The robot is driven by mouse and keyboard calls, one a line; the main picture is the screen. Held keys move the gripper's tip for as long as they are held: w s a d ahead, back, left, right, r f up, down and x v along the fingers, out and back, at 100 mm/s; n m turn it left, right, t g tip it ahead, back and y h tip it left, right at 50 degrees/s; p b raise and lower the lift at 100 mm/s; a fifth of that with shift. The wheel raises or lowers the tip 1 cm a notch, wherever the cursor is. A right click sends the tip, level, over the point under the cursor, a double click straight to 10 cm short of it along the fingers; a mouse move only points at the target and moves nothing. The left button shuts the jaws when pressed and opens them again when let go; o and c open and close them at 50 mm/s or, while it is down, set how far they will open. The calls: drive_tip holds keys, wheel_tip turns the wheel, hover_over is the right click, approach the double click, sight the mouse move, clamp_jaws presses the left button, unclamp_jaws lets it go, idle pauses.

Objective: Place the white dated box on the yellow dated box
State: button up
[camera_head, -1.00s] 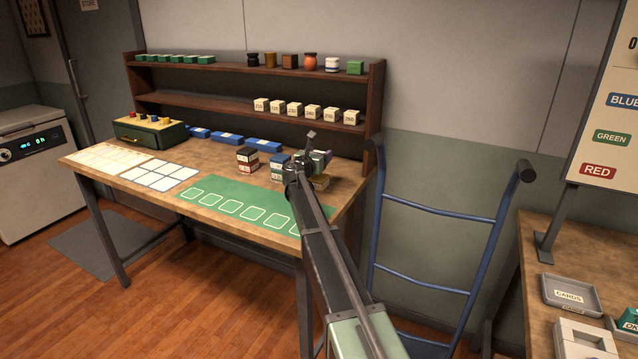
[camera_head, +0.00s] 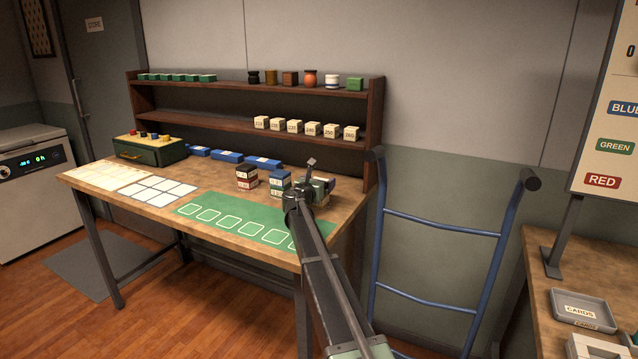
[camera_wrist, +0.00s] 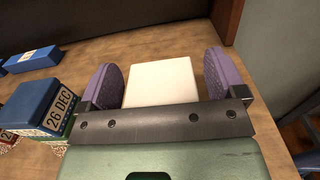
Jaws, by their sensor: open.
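A white box (camera_wrist: 162,82) lies between the two purple fingers of my gripper (camera_wrist: 163,85) in the wrist view, with narrow gaps at its sides. Only its plain top shows clearly; any date on it is hidden. In the head view my gripper (camera_head: 320,184) is open, low over the right end of the workbench. Whether the white box rests on the yellow one cannot be told.
A blue box (camera_wrist: 42,104) marked 26 DEC sits on a green one, close left of my gripper. A black-and-red stack (camera_head: 247,177) stands further left. The shelf (camera_head: 215,122) is behind, the green mat (camera_head: 235,221) in front, and a blue hand truck (camera_head: 440,225) right of the bench.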

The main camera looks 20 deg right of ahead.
drive_tip(key=shift+r+p, duration=0.3)
drive_tip(key=v, duration=1.2)
